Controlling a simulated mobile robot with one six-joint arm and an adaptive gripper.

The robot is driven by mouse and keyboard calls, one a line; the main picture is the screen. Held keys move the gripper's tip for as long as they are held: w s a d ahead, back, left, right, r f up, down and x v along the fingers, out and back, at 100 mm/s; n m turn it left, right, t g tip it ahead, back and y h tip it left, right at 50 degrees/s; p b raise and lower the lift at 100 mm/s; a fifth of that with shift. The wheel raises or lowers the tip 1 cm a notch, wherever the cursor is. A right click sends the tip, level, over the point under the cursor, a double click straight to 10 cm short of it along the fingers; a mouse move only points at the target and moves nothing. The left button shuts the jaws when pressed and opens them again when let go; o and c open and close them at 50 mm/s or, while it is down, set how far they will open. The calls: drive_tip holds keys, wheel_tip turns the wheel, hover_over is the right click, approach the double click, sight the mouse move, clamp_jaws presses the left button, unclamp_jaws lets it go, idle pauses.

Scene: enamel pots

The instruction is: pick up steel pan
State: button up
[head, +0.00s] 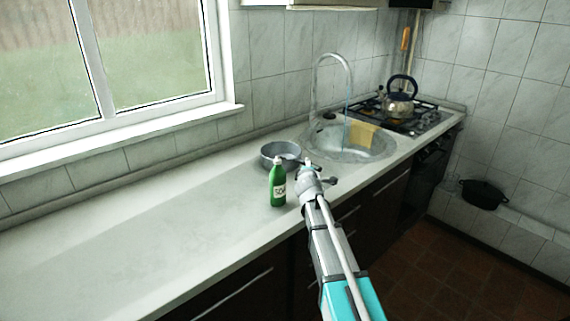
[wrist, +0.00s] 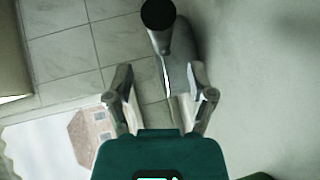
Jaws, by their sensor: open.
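The steel pan (head: 280,155) is a round grey metal pan on the pale counter, left of the sink, in the head view. My gripper (head: 313,167) is just right of the pan and looks empty in that view. A green bottle with a white label (head: 278,184) stands upright in front of the pan, left of my gripper. In the wrist view my gripper (wrist: 165,93) has its two fingers spread apart. A grey metal shape with a dark round end (wrist: 158,15) shows between and beyond them; I cannot tell if it is part of the pan.
The sink (head: 385,153) with a tall curved tap and a yellow cloth (head: 362,134) lies right of my gripper. A kettle (head: 398,104) stands on the stove at the back right. A dark pot (head: 483,195) is low by the right wall. The counter's left part is clear.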

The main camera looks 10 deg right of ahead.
sight(292, 161)
drive_tip(key=shift+w+d+f, duration=0.1)
drive_tip(key=shift+w+f, duration=0.05)
drive_tip(key=shift+w, duration=0.4)
drive_tip(key=shift+w, duration=0.1)
drive_tip(key=shift+b+x, duration=0.7)
drive_tip(key=shift+x, duration=1.8)
drive_tip(key=shift+f, duration=0.1)
clamp_jaws()
